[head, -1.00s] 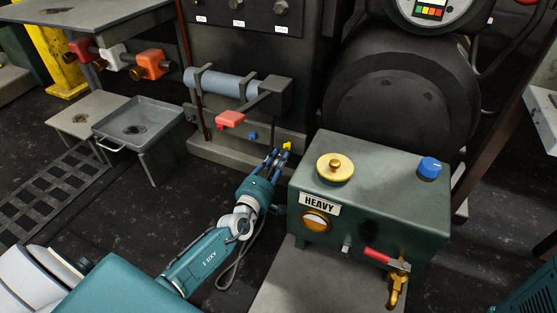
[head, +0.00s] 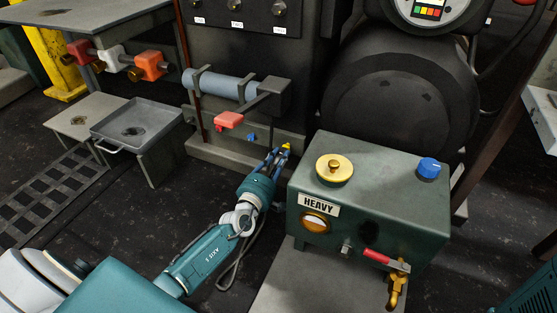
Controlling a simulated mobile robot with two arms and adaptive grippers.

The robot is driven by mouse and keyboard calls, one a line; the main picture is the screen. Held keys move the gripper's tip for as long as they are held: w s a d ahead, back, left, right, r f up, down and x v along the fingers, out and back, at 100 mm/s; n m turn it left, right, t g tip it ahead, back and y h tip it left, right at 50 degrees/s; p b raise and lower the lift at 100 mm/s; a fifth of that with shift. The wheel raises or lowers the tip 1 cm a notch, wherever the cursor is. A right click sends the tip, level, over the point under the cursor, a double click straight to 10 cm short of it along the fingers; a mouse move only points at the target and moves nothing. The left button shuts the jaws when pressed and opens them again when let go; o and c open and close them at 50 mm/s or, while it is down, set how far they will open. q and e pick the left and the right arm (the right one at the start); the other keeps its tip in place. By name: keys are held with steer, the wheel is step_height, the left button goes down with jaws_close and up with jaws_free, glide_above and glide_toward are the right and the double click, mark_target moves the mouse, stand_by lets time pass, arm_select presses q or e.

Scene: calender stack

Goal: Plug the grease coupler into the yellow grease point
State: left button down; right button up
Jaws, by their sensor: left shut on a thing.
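My left gripper (head: 279,155) reaches toward the lower front of the dark machine stand, beside the green box. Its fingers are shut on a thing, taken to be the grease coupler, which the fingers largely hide. The yellow grease point (head: 286,146) shows as a small yellow piece right at the fingertips. I cannot tell whether the coupler touches it or is seated on it. A blue point (head: 251,136) sits to its left on the stand. My right gripper is not in view.
A green box marked HEAVY (head: 369,211), with a brass cap, blue knob and red-handled tap, stands close right of my left gripper. A grey tray (head: 137,128) is farther left. A dark cable loops under my left wrist.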

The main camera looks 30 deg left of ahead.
arm_select(q)
steer(key=shift+w+r, duration=0.1)
steer(key=shift+w, duration=0.25)
steer(key=c, duration=1.4)
jaws_free()
steer(key=shift+c, duration=0.2)
steer(key=shift+o, duration=0.5)
steer(key=shift+o, duration=1.1)
steer(key=shift+s, duration=0.1)
